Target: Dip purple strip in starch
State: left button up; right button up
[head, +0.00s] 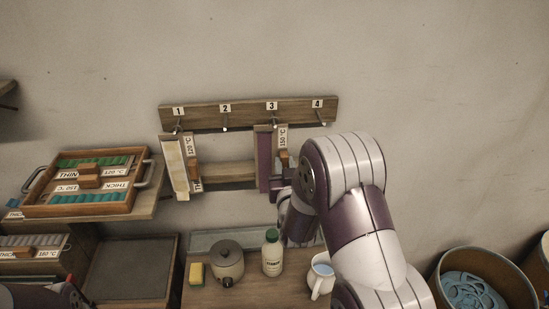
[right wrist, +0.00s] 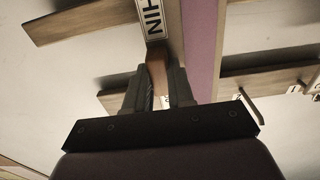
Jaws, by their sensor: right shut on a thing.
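The purple strip (head: 264,160) hangs upright below hook 3 of the wall rack, beside a tag reading 150 °C. It also shows in the right wrist view (right wrist: 203,45), just right of my fingers. My right gripper (right wrist: 160,92) is shut on a brown wooden piece (right wrist: 157,68) next to the strip, below a tag reading THIN. In the head view my right arm hides most of this gripper. A white bottle with a green cap (head: 272,255) stands on the table below; its small label is hard to read. My left gripper is out of view.
A numbered hook rack (head: 245,114) is on the wall, with a cream strip (head: 174,165) at hook 1. The table holds a lidded pot (head: 227,265), a yellow sponge (head: 196,273) and a mug of blue liquid (head: 320,278). A wooden tray (head: 80,210) sits left; a bin (head: 440,273) stands right.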

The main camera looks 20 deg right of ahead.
jog(key=b+v, duration=0.1)
jog(key=v, duration=0.5)
jog(key=shift+s+r, duration=0.2)
jog(key=shift+s, duration=0.1)
dwell(0.3)
